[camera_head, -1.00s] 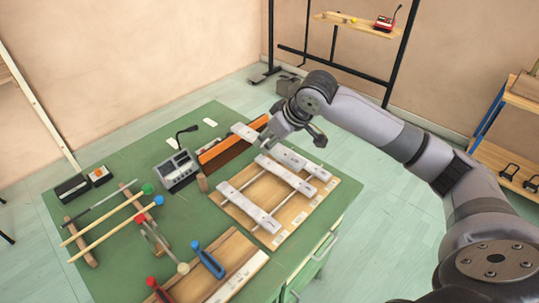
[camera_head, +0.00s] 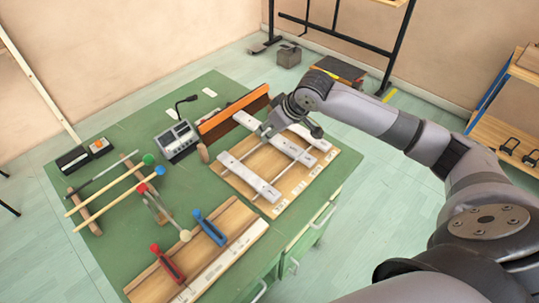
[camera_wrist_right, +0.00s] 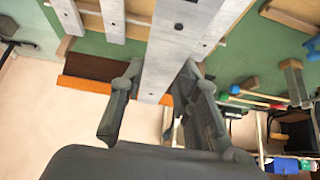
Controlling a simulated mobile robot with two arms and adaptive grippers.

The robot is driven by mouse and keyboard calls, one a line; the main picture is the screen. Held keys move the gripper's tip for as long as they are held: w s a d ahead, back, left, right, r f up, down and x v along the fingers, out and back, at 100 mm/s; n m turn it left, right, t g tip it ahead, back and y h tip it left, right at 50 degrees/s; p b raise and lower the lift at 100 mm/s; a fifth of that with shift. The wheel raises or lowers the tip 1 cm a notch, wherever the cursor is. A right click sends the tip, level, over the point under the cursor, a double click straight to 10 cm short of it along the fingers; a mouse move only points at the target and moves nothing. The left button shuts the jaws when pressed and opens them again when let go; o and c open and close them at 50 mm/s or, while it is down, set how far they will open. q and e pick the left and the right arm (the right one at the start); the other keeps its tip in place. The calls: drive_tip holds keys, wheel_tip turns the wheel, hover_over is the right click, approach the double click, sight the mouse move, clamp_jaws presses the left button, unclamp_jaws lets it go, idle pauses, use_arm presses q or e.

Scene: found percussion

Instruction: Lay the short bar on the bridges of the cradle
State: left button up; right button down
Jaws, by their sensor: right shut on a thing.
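The short bar is a pale grey flat bar (camera_head: 247,121); its near end fills the middle of the right wrist view (camera_wrist_right: 168,60). My right gripper (camera_head: 271,131) is shut on it, with a finger on each side (camera_wrist_right: 162,72). That end reaches over the orange-edged rack (camera_head: 218,124). The gripper hides part of the bar. The cradle (camera_head: 297,187) is a light wooden board with thin rails as bridges. I cannot tell whether the held bar touches the bridges. My left gripper is not in view.
Mallets with coloured heads (camera_head: 148,159) lie on supports at the table's left. A grey device with a microphone (camera_head: 177,140) stands behind them. A wooden board with red and blue clamps (camera_head: 209,227) lies in front. Green table (camera_head: 125,235) is bare at front left.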

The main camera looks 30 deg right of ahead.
wheel_tip(320, 180, down, 7)
drive_tip(key=shift+f, duration=0.2)
wheel_tip(320, 180, down, 3)
drive_tip(key=shift+p, duration=0.8)
drive_tip(key=shift+f, duration=0.35)
drive_tip(key=shift+f, duration=0.15)
drive_tip(key=c, duration=1.2)
unclamp_jaws()
drive_tip(key=shift+f, duration=0.1)
